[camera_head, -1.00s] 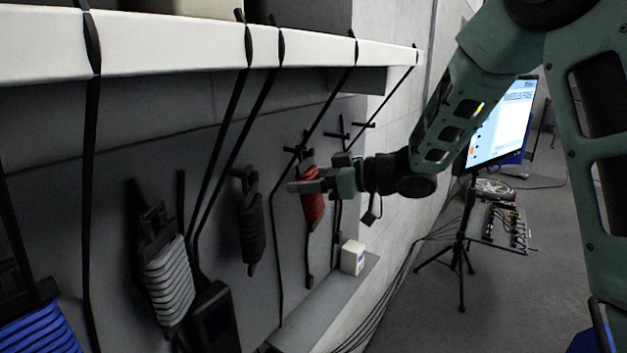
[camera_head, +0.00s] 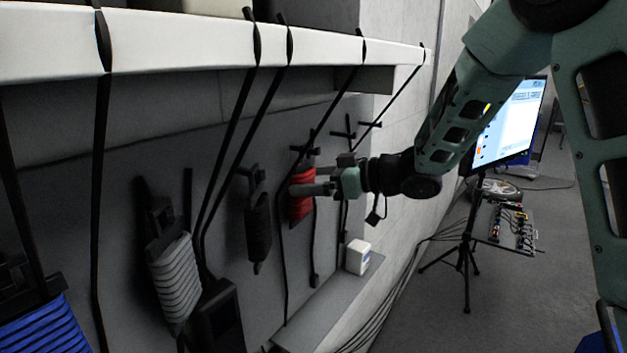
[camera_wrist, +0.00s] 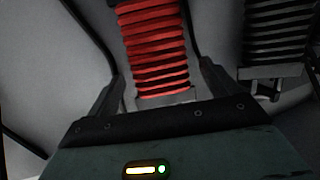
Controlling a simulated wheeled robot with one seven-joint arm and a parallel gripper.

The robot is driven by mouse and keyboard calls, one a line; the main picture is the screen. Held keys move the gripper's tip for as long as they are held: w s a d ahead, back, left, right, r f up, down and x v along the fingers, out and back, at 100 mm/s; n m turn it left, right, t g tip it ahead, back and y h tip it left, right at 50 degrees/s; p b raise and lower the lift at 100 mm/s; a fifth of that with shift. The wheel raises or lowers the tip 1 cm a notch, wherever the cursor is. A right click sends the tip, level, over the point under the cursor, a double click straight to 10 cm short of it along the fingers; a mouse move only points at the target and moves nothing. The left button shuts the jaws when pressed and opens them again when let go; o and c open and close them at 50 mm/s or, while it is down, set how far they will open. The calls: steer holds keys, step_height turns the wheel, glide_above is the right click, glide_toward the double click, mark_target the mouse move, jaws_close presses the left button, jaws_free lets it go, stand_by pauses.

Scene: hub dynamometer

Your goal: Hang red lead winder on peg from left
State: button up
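The red lead winder (camera_head: 301,206) hangs upright against the grey wall panel, just below a black cross-shaped peg (camera_head: 303,149). I cannot tell whether its top is seated on that peg. My gripper (camera_head: 308,182) reaches in from the right, its fingers in front of the winder and partly hiding it. In the wrist view the red winder (camera_wrist: 155,45) lies between my spread fingers (camera_wrist: 163,85), its grey lower bar close to them. The fingers look open, with a gap beside the red wraps.
A black winder (camera_head: 258,228), a grey winder (camera_head: 174,278) and a blue winder (camera_head: 45,328) hang to the left. Dark leads hang from the white rail (camera_head: 190,42). A white box (camera_head: 357,256) stands on a ledge below. A monitor (camera_head: 510,120) on a tripod stands right.

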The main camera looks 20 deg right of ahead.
steer(key=b+v, duration=0.4)
steer(key=v, duration=1.4)
steer(key=w+a+f+m+t+h+b, duration=0.2)
steer(key=w+a+f+h, duration=0.15)
steer(key=w+a, duration=0.2)
steer(key=s+a+f+m+g+h, duration=0.2)
steer(key=s+a+f+h, duration=0.1)
steer(key=a+f+h, duration=0.3)
steer(key=s+a+f+g, duration=0.2)
steer(key=s+f+g, duration=0.1)
steer(key=s, duration=0.5)
steer(key=s+a+f+n+g+h+b, duration=0.1)
steer(key=s+a+f+g, duration=0.2)
steer(key=s, duration=0.6)
steer(key=s+a+f+g+h+b, duration=0.1)
steer(key=s+a+f+g, duration=0.2)
steer(key=s, duration=0.6)
step_height(320, 180, down, 3)
steer(key=shift+r+n+g, duration=0.2)
steer(key=shift+n+g, duration=0.1)
steer(key=shift+g, duration=0.1)
